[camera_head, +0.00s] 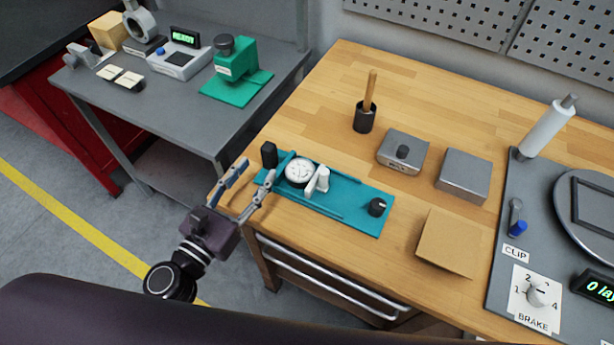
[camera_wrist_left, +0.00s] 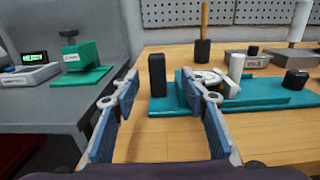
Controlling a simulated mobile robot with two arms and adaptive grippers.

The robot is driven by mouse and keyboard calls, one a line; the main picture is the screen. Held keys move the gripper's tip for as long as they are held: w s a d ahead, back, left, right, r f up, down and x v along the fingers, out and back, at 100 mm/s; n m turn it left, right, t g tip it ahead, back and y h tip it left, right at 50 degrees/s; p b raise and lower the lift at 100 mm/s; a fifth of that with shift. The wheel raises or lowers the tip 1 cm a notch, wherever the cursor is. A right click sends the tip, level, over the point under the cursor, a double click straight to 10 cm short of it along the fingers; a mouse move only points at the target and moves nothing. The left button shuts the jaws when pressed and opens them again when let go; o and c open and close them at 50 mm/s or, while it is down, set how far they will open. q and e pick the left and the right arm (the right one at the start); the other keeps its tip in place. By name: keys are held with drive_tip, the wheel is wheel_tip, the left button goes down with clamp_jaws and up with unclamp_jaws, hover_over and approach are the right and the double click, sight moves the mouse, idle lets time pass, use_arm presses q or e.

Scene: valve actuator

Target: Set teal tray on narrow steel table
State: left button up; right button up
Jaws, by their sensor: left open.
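The teal tray (camera_head: 352,212) lies flat on the wooden workbench near its front left edge. It carries a round white dial, a white post, a black knob at its right end and a black upright handle (camera_head: 269,155) at its left end. My left gripper (camera_head: 254,172) is open and empty at the tray's left end. In the left wrist view the black handle (camera_wrist_left: 157,75) shows between the spread fingers, apparently just beyond the tips. The narrow steel table (camera_head: 140,108) stands to the left of the bench. My right gripper is not in view.
The steel table holds a green press (camera_head: 235,72), a scale (camera_head: 180,62) and other small items along its back; its front part is bare. On the bench are a black cup with a stick (camera_head: 365,115), metal blocks (camera_head: 463,178) and a brown sheet (camera_head: 447,242). A gap separates the tables.

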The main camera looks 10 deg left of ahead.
sight(265, 156)
use_arm(q)
drive_tip(key=shift+p+x, duration=0.35)
drive_tip(key=shift+x, duration=0.5)
drive_tip(key=p+x, duration=0.1)
drive_tip(key=x, duration=0.1)
drive_tip(key=p+x, duration=0.1)
drive_tip(key=x, duration=0.1)
drive_tip(key=shift+w+a+r, duration=0.1)
drive_tip(key=shift+w, duration=0.6)
clamp_jaws()
